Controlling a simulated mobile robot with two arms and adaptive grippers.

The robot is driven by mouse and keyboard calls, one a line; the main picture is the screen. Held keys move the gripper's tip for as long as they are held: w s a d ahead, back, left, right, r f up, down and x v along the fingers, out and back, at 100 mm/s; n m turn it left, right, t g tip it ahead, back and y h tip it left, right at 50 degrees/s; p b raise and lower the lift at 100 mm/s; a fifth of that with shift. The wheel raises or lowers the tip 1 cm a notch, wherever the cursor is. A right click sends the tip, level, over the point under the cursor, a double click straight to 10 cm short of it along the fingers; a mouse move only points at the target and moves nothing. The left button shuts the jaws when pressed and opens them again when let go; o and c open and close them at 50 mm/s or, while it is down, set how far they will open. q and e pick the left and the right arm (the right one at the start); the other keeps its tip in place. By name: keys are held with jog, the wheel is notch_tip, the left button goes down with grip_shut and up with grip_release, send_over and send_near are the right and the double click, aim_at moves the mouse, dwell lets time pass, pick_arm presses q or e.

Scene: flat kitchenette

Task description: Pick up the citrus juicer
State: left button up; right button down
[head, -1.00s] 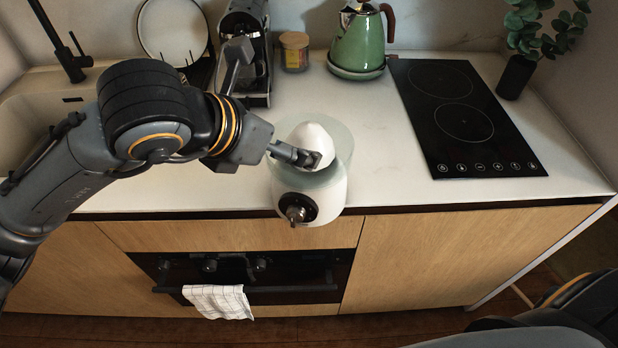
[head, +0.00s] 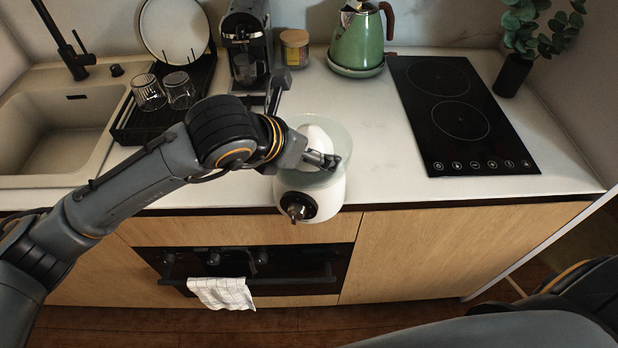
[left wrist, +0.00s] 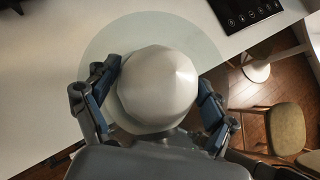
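The citrus juicer (head: 325,196) stands upright on the counter near its front edge. It has a white body, a dark front knob, a clear bowl and a pale cone (head: 313,142) on top. My left gripper (head: 322,158) reaches in from the left at cone height. In the left wrist view, its spread fingers (left wrist: 160,98) lie on either side of the cone (left wrist: 160,80), very close to it. I cannot tell whether both fingers touch it. The gripper hides part of the cone and bowl. My right gripper is out of view.
A coffee machine (head: 246,38), a lidded jar (head: 295,48) and a green kettle (head: 358,42) stand behind. A black cooktop (head: 462,115) lies to the right. Two glasses (head: 149,93) stand on a rack (head: 140,133) beside the sink (head: 50,130). Counter between juicer and cooktop is clear.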

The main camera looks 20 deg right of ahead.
pick_arm(q)
jog(key=c, duration=1.1)
jog(key=shift+w+d+r, duration=0.1)
jog(key=shift+r, duration=0.15)
jog(key=shift+r, duration=0.1)
